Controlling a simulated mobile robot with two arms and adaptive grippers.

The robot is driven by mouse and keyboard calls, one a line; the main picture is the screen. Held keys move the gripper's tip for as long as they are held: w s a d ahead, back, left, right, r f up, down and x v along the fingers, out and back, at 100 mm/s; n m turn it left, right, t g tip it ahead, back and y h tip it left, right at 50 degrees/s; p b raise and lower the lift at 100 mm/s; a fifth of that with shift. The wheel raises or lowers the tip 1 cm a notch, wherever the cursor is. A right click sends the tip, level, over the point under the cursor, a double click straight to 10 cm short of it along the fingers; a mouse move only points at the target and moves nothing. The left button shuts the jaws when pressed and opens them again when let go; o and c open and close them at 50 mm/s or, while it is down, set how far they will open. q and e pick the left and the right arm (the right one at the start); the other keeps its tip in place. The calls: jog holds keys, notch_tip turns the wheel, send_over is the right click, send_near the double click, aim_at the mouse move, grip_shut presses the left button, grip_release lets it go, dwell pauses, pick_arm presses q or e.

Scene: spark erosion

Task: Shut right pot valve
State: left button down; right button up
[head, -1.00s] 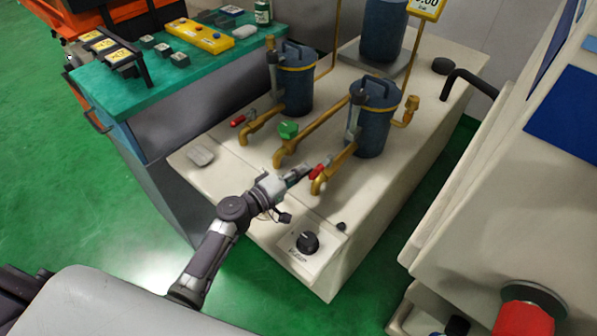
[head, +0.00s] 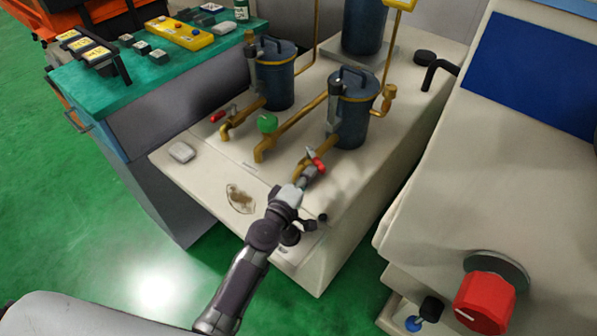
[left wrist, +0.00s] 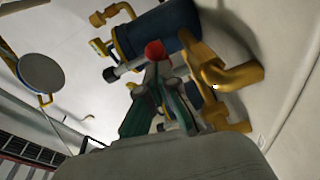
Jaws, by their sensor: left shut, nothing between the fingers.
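The right pot (head: 352,115) is a dark blue lidded cylinder with brass pipes on the beige bench. Its valve has a red handle (head: 316,160) on the brass spout, sloping down to the right in the head view. My left gripper (head: 306,178) is shut and empty, with its fingertips at the handle, seemingly touching it. In the left wrist view, the red handle end (left wrist: 155,51) is just beyond the closed fingertips (left wrist: 156,70), beside the pot (left wrist: 140,38). The fingers partly hide the valve. My right gripper is out of view.
The left pot (head: 275,80) has its own red valve handle (head: 222,114). A black dial (head: 290,236) is partly behind my left arm. A beige machine with a red knob (head: 485,303) stands at the right.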

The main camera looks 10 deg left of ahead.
pick_arm(q)
jog(key=shift+w+d, duration=0.15)
jog(key=shift+d, duration=0.4)
jog(key=shift+w+d, duration=0.15)
jog(key=shift+d, duration=0.4)
jog(key=d, duration=0.1)
jog(key=w+d, duration=0.1)
jog(key=shift+w+d+r, duration=0.15)
jog(key=shift+w+d, duration=0.15)
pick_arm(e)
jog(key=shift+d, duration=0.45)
